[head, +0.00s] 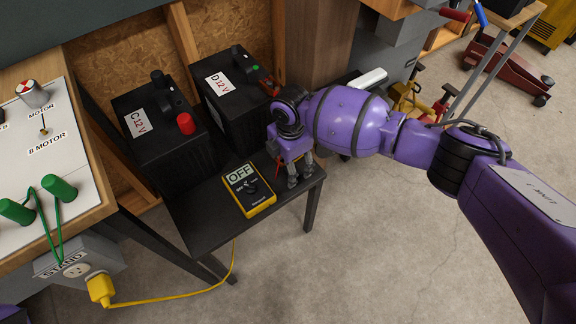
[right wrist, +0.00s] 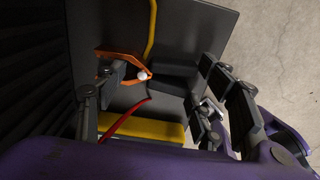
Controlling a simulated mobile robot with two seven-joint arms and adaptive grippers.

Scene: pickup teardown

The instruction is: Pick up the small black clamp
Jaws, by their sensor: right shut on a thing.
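My right gripper (head: 298,174) points down at the right end of the small black table. In the right wrist view, its fingers (right wrist: 160,78) stand on either side of a small clamp (right wrist: 172,82), which they hold. The clamp has a dark body, orange arms spread toward the left finger and a pale round spot where they meet. The fingers partly hide it, and I cannot tell whether it still touches the tabletop. In the head view the gripper mostly hides it. My left gripper is not in view.
A yellow multimeter (head: 248,189) reading OFF lies on the black table (head: 200,222), left of my gripper. Batteries C (head: 165,150) and D (head: 238,115) stand behind. A red lead (right wrist: 125,120) and a yellow lead (right wrist: 151,30) run close to the clamp.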

